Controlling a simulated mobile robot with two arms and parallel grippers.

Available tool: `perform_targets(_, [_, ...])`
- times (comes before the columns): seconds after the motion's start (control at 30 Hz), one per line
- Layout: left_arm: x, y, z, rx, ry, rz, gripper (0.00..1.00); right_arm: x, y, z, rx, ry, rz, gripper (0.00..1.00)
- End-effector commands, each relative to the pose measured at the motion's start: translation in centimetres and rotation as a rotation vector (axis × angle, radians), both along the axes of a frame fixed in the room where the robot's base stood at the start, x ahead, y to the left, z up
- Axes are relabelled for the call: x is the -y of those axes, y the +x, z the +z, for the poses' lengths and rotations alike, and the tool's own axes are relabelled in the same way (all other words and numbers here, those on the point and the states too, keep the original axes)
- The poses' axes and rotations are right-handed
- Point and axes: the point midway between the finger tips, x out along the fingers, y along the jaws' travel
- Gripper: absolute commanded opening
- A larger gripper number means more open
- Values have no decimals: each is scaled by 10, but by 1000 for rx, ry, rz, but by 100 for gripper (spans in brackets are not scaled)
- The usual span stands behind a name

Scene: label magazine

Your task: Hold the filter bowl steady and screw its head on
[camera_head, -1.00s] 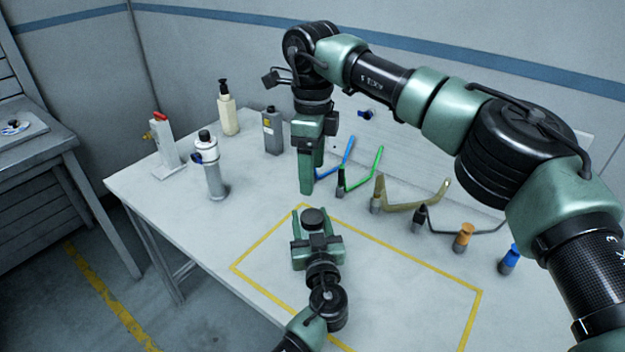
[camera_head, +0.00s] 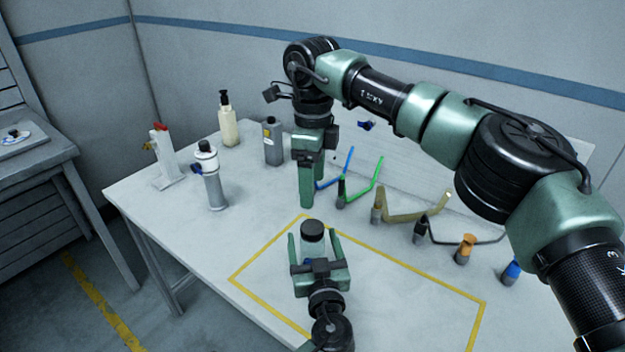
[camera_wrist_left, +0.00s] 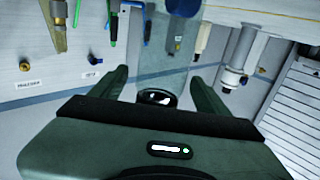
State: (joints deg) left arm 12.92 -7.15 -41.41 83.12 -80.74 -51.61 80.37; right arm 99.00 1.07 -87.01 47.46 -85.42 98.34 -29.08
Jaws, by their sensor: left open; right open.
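A clear bowl with a dark round top (camera_head: 313,236) stands at the back edge of the yellow-outlined area in the head view. I take it as the filter bowl; whether the dark top is its head I cannot tell. My left gripper (camera_head: 314,240) is open, with one finger on each side of the bowl and gaps showing. In the left wrist view the clear bowl (camera_wrist_left: 163,65) appears between the spread fingers. My right gripper (camera_head: 307,190) points down behind the bowl, open, seen edge-on; I see nothing held in it.
A grey-white cylinder with a dark top (camera_head: 214,188), a red-topped white piece (camera_head: 164,165), a pump bottle (camera_head: 229,125) and a grey bottle (camera_head: 272,143) stand at the left. Several coloured hooked tools (camera_head: 395,215) line the back right. The yellow-outlined area (camera_head: 400,300) is mostly clear.

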Motion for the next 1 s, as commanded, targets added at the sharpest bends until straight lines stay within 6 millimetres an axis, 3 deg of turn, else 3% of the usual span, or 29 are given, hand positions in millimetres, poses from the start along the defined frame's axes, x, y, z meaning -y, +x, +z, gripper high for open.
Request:
perform_targets(0.1, [3, -21, -3, -2, -3, 0, 76, 0, 0, -8, 0, 0, 0, 72])
perform_targets(0.23, [6, -35, -2, -2, -2, 0, 76, 0, 0, -11, 0, 0, 0, 72])
perform_targets(0.67, [6, -41, 1, 0, -1, 1, 76, 0, 0, -10, 0, 0, 0, 72])
perform_targets(1.0, [6, -41, 55, 0, -1, 0, 76, 0, 0, 44, 0, 0, 0, 72])
